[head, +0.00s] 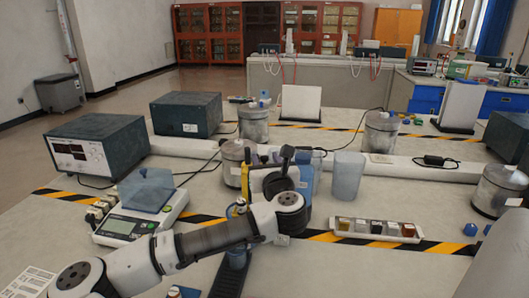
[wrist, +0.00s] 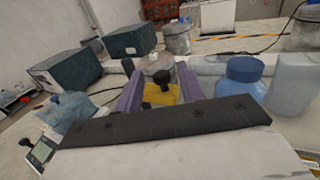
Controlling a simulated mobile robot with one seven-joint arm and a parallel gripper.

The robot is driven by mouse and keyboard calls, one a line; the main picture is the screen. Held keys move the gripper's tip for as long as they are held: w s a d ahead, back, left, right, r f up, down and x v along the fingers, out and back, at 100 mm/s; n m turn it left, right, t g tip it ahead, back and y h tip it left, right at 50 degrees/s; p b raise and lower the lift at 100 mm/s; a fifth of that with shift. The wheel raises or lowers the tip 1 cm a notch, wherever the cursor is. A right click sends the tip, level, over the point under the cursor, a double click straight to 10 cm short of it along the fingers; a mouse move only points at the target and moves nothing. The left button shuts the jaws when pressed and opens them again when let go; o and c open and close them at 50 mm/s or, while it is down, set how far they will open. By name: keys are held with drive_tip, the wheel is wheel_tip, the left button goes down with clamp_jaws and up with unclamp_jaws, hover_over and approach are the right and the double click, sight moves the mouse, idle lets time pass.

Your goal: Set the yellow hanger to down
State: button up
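The yellow hanger (wrist: 160,93) shows in the wrist view as a yellow block with a black part on top, between the two purple fingers of my gripper (wrist: 156,66). The fingers stand apart, one on each side of it; whether they touch it is hard to tell. In the head view, a patch of yellow (head: 257,180) shows beside my dark gripper (head: 283,168), which hides most of it. Whether the hanger is up or down cannot be made out.
A blue-lidded bottle (wrist: 243,82) and a clear beaker (head: 346,175) stand close on the right. A metal can (head: 236,165) stands just behind. A balance (head: 138,212) is to the left. A tray of small samples (head: 375,229) lies front right.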

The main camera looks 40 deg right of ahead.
drive_tip(key=shift+x, duration=1.25)
clamp_jaws()
